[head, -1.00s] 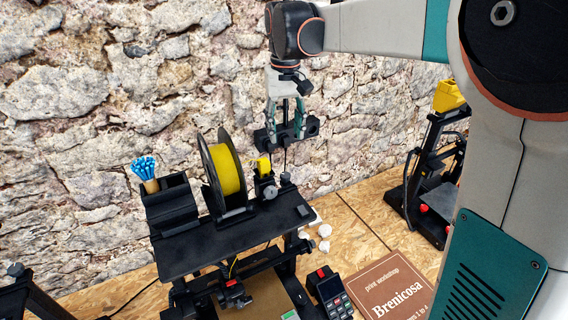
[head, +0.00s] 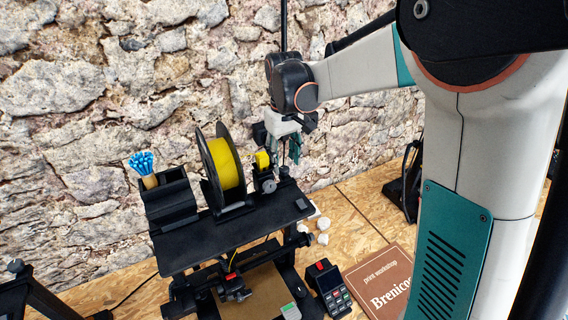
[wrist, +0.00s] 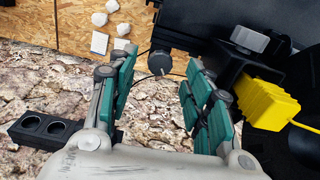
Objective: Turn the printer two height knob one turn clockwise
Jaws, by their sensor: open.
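The middle printer (head: 240,232) is a black frame carrying a yellow spool. A small dark round knob (wrist: 160,62) stands at its top corner in the wrist view; it also shows as a dark cap (head: 284,172) in the head view. My gripper (wrist: 160,58) is open, its teal fingers either side of the knob in the picture. I cannot tell how far the fingertips are above it; no contact is visible.
A yellow filament spool (head: 226,163) and a small yellow part with a grey knob (wrist: 250,38) sit close by on the printer. A black socket block (wrist: 45,130) is on the stone wall. White lumps (head: 322,231) and a brown book (head: 384,284) lie on the bench.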

